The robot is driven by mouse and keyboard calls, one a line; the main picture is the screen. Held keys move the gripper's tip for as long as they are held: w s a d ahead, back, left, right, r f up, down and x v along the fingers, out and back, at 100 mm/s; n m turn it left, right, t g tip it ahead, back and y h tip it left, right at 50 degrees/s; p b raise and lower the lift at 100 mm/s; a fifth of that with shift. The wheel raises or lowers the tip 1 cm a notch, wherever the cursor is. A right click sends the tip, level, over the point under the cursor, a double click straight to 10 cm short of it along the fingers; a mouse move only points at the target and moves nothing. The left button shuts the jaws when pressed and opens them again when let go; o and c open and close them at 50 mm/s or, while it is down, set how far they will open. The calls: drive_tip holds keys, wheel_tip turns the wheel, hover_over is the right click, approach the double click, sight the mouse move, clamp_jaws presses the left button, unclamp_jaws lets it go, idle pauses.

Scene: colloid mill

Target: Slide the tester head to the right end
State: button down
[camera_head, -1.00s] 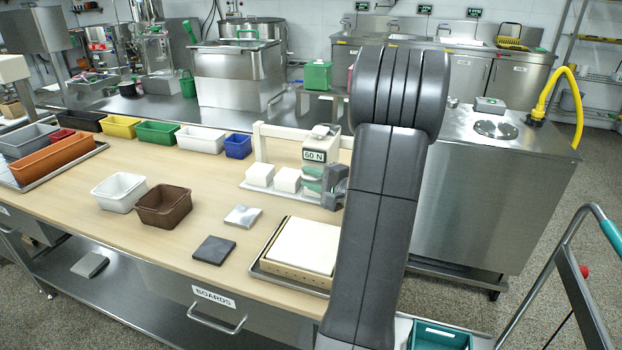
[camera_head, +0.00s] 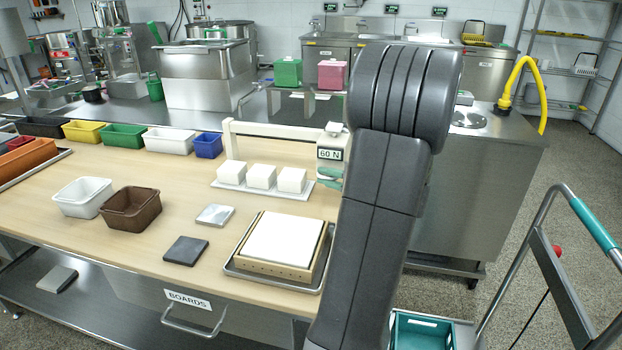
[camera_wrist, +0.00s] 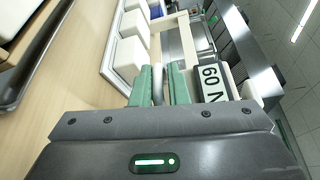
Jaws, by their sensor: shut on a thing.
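The tester head (camera_head: 330,150) is a cream block with a "60 N" label, on a cream rail (camera_head: 268,130) above the bench. It stands to the right of three white blocks (camera_head: 262,177) on a white tray. My arm hides the rail's right end in the head view. My gripper (camera_wrist: 160,80) is shut on the tester head, its green fingers either side of a pale upright handle (camera_wrist: 158,88). The label also shows in the wrist view (camera_wrist: 212,82), just right of the fingers. In the head view only a bit of green finger shows below the head.
A white slab lies in a framed tray (camera_head: 232,265) at the bench front. A grey plate (camera_head: 186,250), a metal block (camera_head: 215,215) and white and brown bins (camera_head: 132,208) are left of it. Coloured bins line the bench back. A trolley (camera_head: 560,270) stands at right.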

drive_tip(key=shift+s+d+f, duration=0.1)
drive_tip(key=shift+s+f, duration=0.05)
drive_tip(key=shift+f, duration=0.2)
drive_tip(key=c, duration=1.6)
unclamp_jaws()
drive_tip(key=shift+d, duration=0.1)
drive_tip(key=shift+o, duration=0.4)
drive_tip(key=shift+r, duration=0.1)
drive_tip(key=shift+d+r, duration=0.1)
drive_tip(key=v, duration=1.3)
drive_tip(key=shift+s+d+p, duration=0.2)
drive_tip(key=shift+s+p, duration=0.05)
drive_tip(key=shift+p, duration=0.1)
